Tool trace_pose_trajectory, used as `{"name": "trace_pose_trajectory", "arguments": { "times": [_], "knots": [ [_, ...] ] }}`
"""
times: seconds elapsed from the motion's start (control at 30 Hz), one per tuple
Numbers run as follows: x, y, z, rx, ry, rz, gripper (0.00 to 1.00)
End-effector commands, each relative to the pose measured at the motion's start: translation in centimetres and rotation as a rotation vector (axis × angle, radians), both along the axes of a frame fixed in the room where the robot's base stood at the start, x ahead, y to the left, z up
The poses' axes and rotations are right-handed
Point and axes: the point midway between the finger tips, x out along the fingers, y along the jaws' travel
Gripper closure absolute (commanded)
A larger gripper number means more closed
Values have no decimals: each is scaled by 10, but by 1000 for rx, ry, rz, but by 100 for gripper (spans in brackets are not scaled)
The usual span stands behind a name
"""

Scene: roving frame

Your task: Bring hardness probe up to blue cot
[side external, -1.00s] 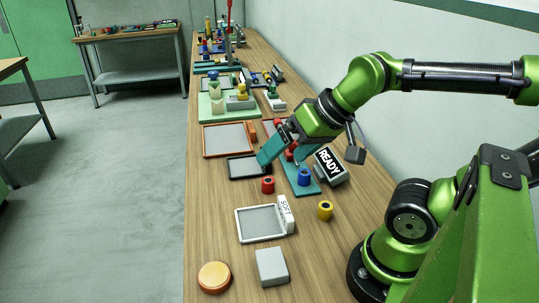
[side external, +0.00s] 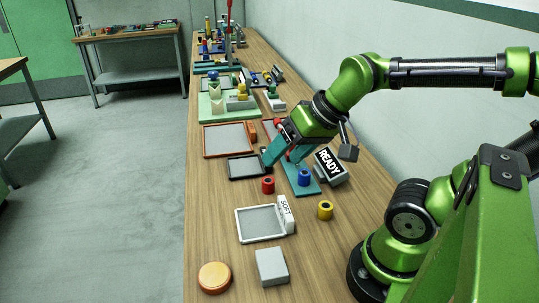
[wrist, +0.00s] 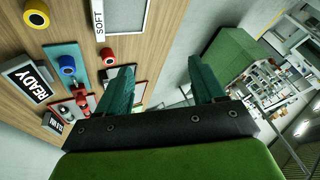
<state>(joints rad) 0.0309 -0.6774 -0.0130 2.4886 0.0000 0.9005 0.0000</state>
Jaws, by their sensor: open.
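The blue cot (side external: 304,177) stands upright on the near end of a teal board (side external: 309,190). It also shows in the wrist view (wrist: 67,63). A small red and silver device on the same board, seemingly the hardness probe (wrist: 81,97), sits just beyond the cot, with a gap between them. In the side view it is mostly hidden behind a finger. My gripper (side external: 284,156) is open and empty, with its teal fingers tilted down over the far part of the board. In the wrist view, the gripper (wrist: 162,76) has nothing between its fingertips.
A READY sign (side external: 328,162) stands right of the board. A red cot (side external: 268,185) and a yellow cot (side external: 325,210) stand nearby. A black-rimmed tray (side external: 243,177) lies left, and a white-rimmed tray (side external: 238,224) with a SOFT sign (side external: 286,208) lies nearer.

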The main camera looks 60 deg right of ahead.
Motion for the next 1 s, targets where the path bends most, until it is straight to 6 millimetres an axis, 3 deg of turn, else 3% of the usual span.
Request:
{"name": "trace_pose_trajectory", "arguments": {
  "times": [0.17, 0.4, 0.7, 0.83, 0.9, 1.0],
  "knots": [
    [47, -49, 0, 63, 127, -187, 40],
    [107, -153, -7, 230, 340, -704, 40],
    [140, -296, -32, 378, 515, -1577, 40],
    [149, -323, -24, 441, 498, -1913, 40],
    [152, -321, -9, 490, 475, -2022, 40],
    [150, -315, -8, 532, 490, -2114, 40]
  ]
}}
